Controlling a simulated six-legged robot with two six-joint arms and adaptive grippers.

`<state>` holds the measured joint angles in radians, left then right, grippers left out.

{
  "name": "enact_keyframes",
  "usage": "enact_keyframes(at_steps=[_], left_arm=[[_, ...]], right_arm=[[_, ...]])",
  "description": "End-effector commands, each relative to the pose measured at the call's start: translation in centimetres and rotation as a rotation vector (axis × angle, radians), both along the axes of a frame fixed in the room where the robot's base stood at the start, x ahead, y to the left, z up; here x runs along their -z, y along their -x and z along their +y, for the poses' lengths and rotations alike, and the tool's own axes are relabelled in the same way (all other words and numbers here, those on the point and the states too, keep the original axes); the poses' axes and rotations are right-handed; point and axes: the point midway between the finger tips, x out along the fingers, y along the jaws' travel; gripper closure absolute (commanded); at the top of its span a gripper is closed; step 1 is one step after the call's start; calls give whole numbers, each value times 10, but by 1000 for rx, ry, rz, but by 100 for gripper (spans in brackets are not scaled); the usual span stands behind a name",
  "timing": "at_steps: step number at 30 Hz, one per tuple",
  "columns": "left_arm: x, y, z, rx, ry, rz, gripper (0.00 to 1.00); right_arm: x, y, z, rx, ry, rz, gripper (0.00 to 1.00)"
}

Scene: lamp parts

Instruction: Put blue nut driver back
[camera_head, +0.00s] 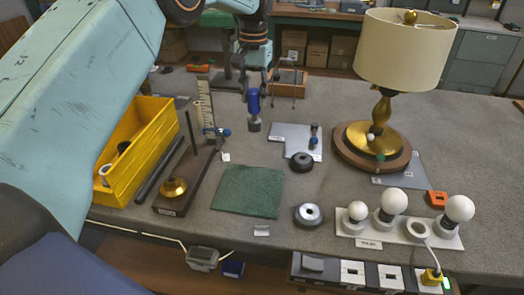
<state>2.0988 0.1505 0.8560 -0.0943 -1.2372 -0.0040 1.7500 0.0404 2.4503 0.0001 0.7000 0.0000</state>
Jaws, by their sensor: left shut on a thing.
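The blue nut driver (254,101) hangs upright, handle up, above the far middle of the grey worktable. My left gripper (254,86) is shut on the upper part of its handle. Its lower end appears to be clear of the table, though the exact height is hard to judge. To its right, a small wooden holder (289,91) with thin metal uprights stands near the back edge. My right gripper is not in view.
The lamp (403,50) stands at right on a round wooden base. A yellow bin (147,139) is at left. A green mat (249,190), a grey plate (291,132) and a bulb tester strip (400,235) lie on the table (330,182).

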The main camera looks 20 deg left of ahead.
Motion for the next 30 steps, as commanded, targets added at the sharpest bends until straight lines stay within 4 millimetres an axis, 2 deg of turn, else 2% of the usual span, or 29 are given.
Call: enact_keyframes(at_steps=[1,6,14,21,30], left_arm=[[11,2,2,-2,1,7,100],[42,3,3,-4,1,6,100],[62,1,1,-2,0,4,100],[93,0,-1,0,0,4,100],[95,-1,-3,1,0,2,100]], right_arm=[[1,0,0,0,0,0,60],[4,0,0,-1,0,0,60],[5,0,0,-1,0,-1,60],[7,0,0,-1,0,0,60],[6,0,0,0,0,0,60]])
